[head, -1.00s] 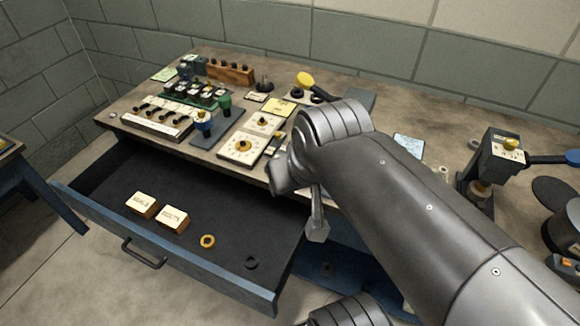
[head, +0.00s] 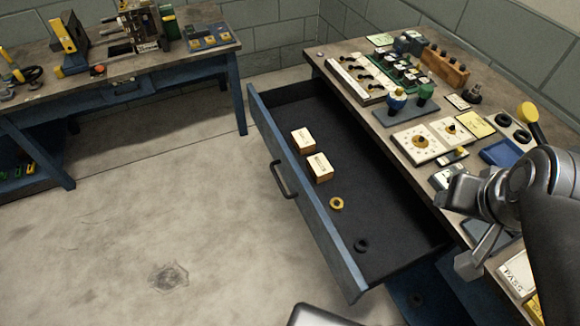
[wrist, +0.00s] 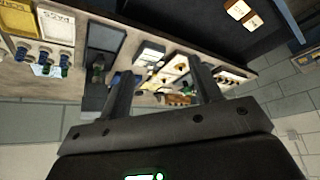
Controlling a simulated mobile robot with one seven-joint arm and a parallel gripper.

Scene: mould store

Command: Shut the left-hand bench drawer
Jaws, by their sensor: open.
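The left-hand bench drawer (head: 318,208) stands pulled well out from the bench in the head view. It has a blue front, a dark handle (head: 280,180) and a black inside. In it lie two pale boxes (head: 320,167), a yellow ring (head: 336,203) and a black ring (head: 361,245). My gripper (head: 476,256) is at the right, by the bench edge, to the right of the drawer and apart from its front. In the wrist view my gripper (wrist: 164,88) has its two fingers apart with nothing between them; part of the drawer (wrist: 190,22) shows at the top.
The bench top (head: 345,47) carries dial plates (head: 419,143), knobs, a wooden block (head: 446,66) and a yellow-headed tool (head: 528,112). A second blue bench (head: 160,72) stands at the far left. The concrete floor (head: 150,220) in front of the drawer is clear.

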